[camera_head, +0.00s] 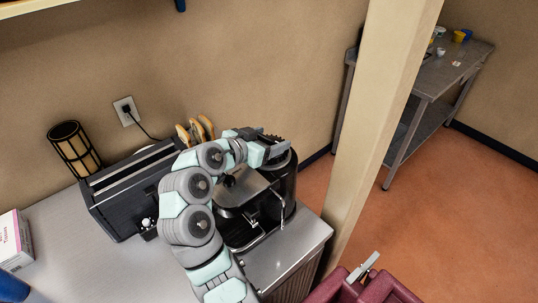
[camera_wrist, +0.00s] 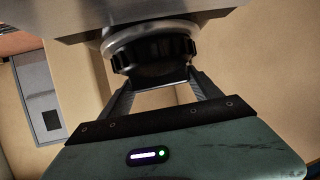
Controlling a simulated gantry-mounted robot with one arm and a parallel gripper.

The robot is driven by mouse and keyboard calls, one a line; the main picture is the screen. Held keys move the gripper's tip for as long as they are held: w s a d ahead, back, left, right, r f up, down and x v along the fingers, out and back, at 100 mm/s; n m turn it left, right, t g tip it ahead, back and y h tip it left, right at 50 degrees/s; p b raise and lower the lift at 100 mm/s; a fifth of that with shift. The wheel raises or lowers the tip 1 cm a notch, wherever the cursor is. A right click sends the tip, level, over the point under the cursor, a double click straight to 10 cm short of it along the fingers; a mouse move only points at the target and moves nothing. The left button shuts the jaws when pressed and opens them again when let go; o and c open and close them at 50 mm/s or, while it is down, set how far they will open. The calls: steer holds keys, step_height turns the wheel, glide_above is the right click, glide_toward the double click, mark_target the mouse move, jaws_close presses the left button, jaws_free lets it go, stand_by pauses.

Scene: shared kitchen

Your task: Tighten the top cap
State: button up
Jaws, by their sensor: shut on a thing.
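The coffee machine (camera_head: 240,195), silver and black, stands at the right end of the counter. My gripper (camera_head: 272,146) is at the top rear of the machine. In the wrist view, a round black cap (camera_wrist: 150,58) with a ridged edge sits against a pale ring on a grey metal surface. My gripper's fingers (camera_wrist: 160,88) reach to the cap from either side and are shut on it. The fingertips are partly hidden behind the cap's edge. In the head view the cap cannot be made out clearly behind my gripper.
A black toaster (camera_head: 130,190) with bread slices (camera_head: 195,130) behind it stands left of the machine. A dark lattice holder (camera_head: 75,148) and a tissue box (camera_head: 12,238) are further left. A beige post (camera_head: 375,110) rises just right of the counter.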

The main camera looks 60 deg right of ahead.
steer(key=shift+f+m+g+y+b, duration=0.25)
steer(key=shift+m+g+y+b, duration=0.25)
steer(key=shift+m+g+b, duration=0.8)
steer(key=shift+r+b, duration=0.15)
steer(key=shift+b, duration=0.25)
steer(key=o, duration=1.4)
steer(key=v, duration=1)
steer(key=shift+w+a+r, duration=0.1)
steer(key=shift+a+r, duration=0.1)
steer(key=shift+a, duration=0.1)
steer(key=shift+n, duration=0.3)
